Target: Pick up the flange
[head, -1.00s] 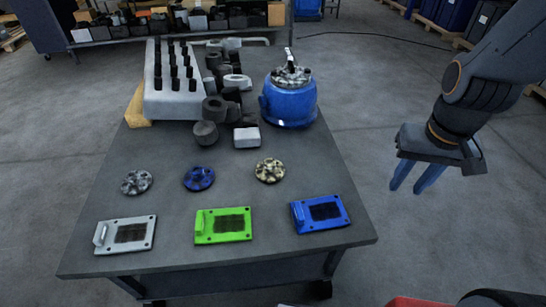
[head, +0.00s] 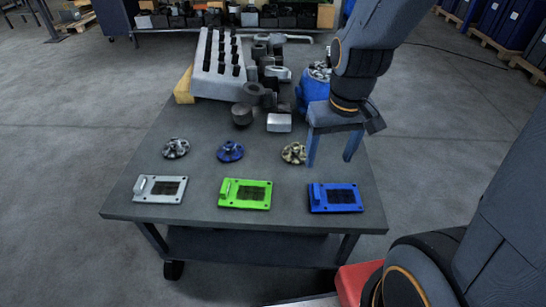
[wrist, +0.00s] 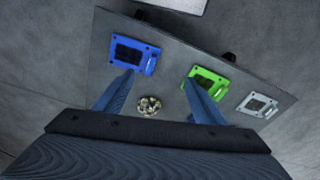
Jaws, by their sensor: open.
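Three round flanges lie in a row on the grey table (head: 200,226): a grey one (head: 176,148), a blue one (head: 230,152) and a mottled yellowish one (head: 293,153). The task does not say which flange is meant. My gripper (head: 330,162) is open and empty, fingers pointing down, just right of the yellowish flange. In the wrist view the yellowish flange (wrist: 149,106) shows between the two open fingers, apart from both.
Grey (head: 160,189), green (head: 245,194) and blue (head: 336,198) plates lie along the front edge. A blue housing (head: 312,93) stands behind my gripper. Dark cylindrical parts (head: 242,115), a light block (head: 279,123) and a pegged rack (head: 218,80) fill the back.

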